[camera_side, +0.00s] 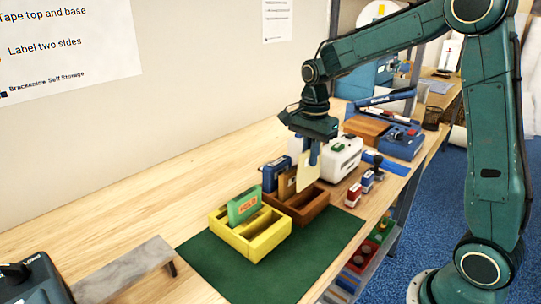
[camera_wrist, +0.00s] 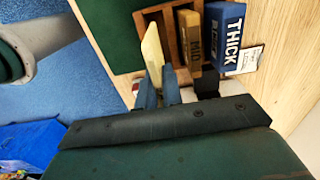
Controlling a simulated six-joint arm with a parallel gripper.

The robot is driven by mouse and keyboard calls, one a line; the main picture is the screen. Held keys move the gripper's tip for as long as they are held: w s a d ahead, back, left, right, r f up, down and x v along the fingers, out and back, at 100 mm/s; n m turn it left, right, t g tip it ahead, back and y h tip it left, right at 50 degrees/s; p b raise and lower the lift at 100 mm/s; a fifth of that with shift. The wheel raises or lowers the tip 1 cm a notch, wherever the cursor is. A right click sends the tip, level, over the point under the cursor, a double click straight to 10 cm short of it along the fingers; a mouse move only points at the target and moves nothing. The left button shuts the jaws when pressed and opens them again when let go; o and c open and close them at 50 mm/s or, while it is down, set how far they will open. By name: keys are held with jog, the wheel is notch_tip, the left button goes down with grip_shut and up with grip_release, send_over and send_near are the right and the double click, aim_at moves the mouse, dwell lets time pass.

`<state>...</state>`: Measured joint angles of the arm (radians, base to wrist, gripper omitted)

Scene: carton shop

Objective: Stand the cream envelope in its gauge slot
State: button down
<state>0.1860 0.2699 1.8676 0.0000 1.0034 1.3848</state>
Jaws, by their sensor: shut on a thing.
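My gripper (camera_side: 313,153) is shut on the cream envelope (camera_side: 305,172), which hangs upright below the fingers. The envelope also shows in the wrist view (camera_wrist: 153,48), edge-on between my blue fingertips (camera_wrist: 158,78). The brown wooden gauge box (camera_side: 310,210) stands on the green mat, under and beside the envelope. In the wrist view the envelope overlaps the left side of the box (camera_wrist: 172,30). I cannot tell whether its lower edge is inside a slot. A brown piece marked MID (camera_wrist: 189,40) stands in the box beside the envelope.
A blue block marked THICK (camera_wrist: 225,38) stands beside the box. A yellow box (camera_side: 262,238) with a green piece (camera_side: 244,205) in it stands at its left. A white machine (camera_side: 341,160) and small stamps (camera_side: 367,182) are close behind. The green mat's front (camera_side: 300,262) is clear.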

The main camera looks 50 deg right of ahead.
notch_tip(320, 180, up, 4)
jog(key=shift+f, duration=0.1)
jog(key=shift+w+a+r, duration=0.15)
jog(key=shift+r, duration=0.25)
jog(key=w+a, duration=1.1)
jog(key=a, duration=0.5)
jog(key=shift+d+f, duration=0.15)
jog(key=shift+f, duration=2.5)
jog(key=shift+s+f, duration=0.1)
jog(key=shift+f, duration=0.05)
jog(key=shift+f, duration=0.85)
jog(key=shift+f, duration=2.2)
